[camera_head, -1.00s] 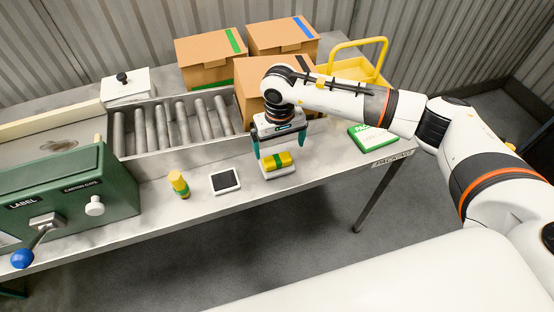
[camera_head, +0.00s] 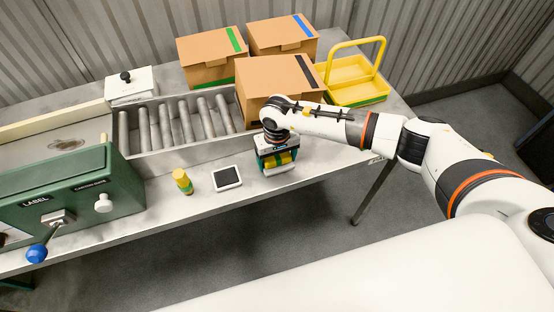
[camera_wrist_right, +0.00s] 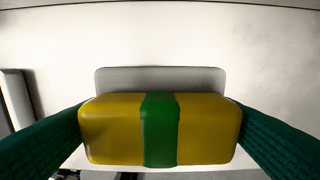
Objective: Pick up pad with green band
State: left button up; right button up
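The pad with the green band is a yellow block (camera_wrist_right: 110,130) with a green stripe around its middle. In the head view the pad (camera_head: 287,158) shows between the teal fingers of my right gripper (camera_head: 278,161), above a small pale holder (camera_head: 281,170) at the table's front edge. In the right wrist view my gripper's fingers (camera_wrist_right: 160,130) meet both ends of the pad with no visible gap. The pad looks larger than the pale holder (camera_wrist_right: 160,77) behind it, so it appears raised off it. My left gripper is not in view.
Cardboard boxes (camera_head: 270,85) and a yellow basket (camera_head: 352,72) lie behind. A roller conveyor (camera_head: 180,125) and a green labelling machine (camera_head: 95,205) are to the left.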

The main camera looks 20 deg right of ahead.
aim_at(277, 156)
jog(key=c, duration=0.5)
jog(key=shift+o, duration=0.2)
notch_tip(277, 156, up, 10)
jog(key=b, duration=0.3)
jog(key=shift+f, duration=0.15)
jog(key=shift+r, duration=0.25)
